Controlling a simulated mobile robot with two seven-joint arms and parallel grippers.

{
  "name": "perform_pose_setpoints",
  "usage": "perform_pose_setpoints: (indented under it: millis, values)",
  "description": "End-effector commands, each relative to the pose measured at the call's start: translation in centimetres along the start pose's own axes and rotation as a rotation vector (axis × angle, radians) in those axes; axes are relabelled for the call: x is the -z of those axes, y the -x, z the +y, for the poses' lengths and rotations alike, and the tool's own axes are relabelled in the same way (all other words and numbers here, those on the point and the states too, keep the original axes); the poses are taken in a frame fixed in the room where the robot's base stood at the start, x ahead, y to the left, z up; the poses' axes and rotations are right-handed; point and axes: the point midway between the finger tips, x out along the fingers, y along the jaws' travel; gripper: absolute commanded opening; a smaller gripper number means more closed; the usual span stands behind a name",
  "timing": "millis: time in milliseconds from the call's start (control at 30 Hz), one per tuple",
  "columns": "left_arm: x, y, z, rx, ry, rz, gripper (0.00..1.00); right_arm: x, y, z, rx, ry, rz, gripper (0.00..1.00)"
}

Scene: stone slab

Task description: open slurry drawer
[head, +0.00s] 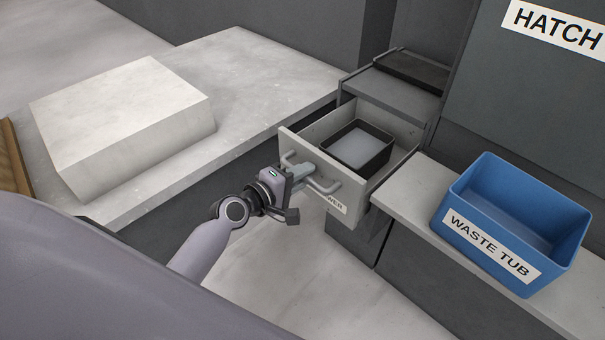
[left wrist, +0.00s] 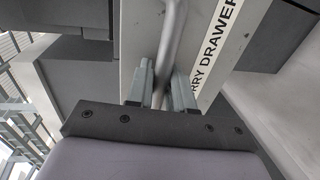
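The slurry drawer (head: 291,145) is pulled out of its cabinet, with a dark open box (head: 362,148) inside it. A grey bar handle (head: 327,187) runs across its front panel. My left gripper (head: 302,172) is at the handle. In the left wrist view the two fingers (left wrist: 160,88) stand on either side of the handle bar (left wrist: 171,40), close around it. The label on the drawer front (left wrist: 216,50) reads "RRY DRAWER" there; the rest is hidden. My right gripper is not in view.
A blue waste tub (head: 470,232) stands on a ledge to the right of the drawer. A pale stone block (head: 122,125) lies on the slab (head: 240,70) at left. A hatch panel (head: 540,90) rises behind the tub. Open floor lies below the drawer.

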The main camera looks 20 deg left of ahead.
Motion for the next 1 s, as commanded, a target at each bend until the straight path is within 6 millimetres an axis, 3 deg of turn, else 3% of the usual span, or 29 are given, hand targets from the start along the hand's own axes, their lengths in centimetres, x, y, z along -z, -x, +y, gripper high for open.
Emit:
perform_pose_setpoints:
  millis: [67, 433, 800, 1000]
  values:
    - [-0.1, 0.0, 0.0, 0.001, 0.000, -0.001, 0.38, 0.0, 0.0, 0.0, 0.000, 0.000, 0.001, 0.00]
    - [0.0, 0.5, 0.0, 0.001, 0.000, 0.000, 0.38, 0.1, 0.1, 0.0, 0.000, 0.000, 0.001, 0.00]
    - [0.0, 5.3, -0.1, 0.003, -0.002, -0.001, 0.38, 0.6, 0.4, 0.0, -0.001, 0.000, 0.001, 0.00]
    - [0.0, 6.9, 0.0, 0.002, -0.001, 0.000, 0.38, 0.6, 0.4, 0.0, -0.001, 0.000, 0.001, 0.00]
